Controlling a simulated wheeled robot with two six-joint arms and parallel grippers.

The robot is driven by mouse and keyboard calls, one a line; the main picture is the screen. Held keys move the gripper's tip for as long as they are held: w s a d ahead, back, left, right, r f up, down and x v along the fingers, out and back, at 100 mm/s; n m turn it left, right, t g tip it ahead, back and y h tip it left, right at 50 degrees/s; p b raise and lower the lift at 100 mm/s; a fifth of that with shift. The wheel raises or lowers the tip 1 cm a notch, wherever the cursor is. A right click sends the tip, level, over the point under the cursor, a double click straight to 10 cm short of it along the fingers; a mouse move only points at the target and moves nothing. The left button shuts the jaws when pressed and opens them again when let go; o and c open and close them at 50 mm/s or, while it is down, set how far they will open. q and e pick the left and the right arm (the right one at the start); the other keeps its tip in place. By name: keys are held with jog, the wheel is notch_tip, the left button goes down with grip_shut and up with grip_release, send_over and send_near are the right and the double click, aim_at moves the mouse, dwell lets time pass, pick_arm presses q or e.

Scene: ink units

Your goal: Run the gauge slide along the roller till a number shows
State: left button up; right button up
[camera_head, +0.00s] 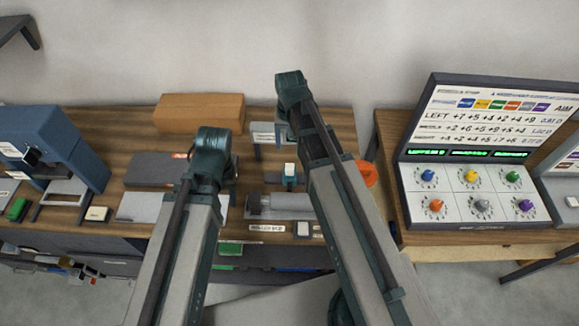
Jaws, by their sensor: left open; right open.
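A grey roller (286,204) lies in a dark holder on the bench, partly hidden by my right arm. A label with small print (268,228) sits in front of it. A small teal block with a white top, which looks like the gauge slide (290,176), stands just behind the roller; I cannot tell whether it touches it. A small grey labelled panel (265,134) stands further back; I can read no number on it. My two arms reach up over the bench, one left and one right of the roller. I can make out neither gripper; both seem hidden behind the arm links.
A blue press (58,145) stands at the left. An orange-brown box (200,112) is at the back. A dark tray (155,170) lies left of my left arm. A console with coloured knobs (465,190) stands on a separate table at the right. An orange round thing (364,173) is beside my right arm.

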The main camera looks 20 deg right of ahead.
aim_at(290, 166)
pick_arm(q)
notch_tip(290, 166, down, 13)
jog(key=b, duration=1.2)
pick_arm(e)
notch_tip(290, 166, down, 13)
jog(key=shift+f, duration=0.1)
grip_shut()
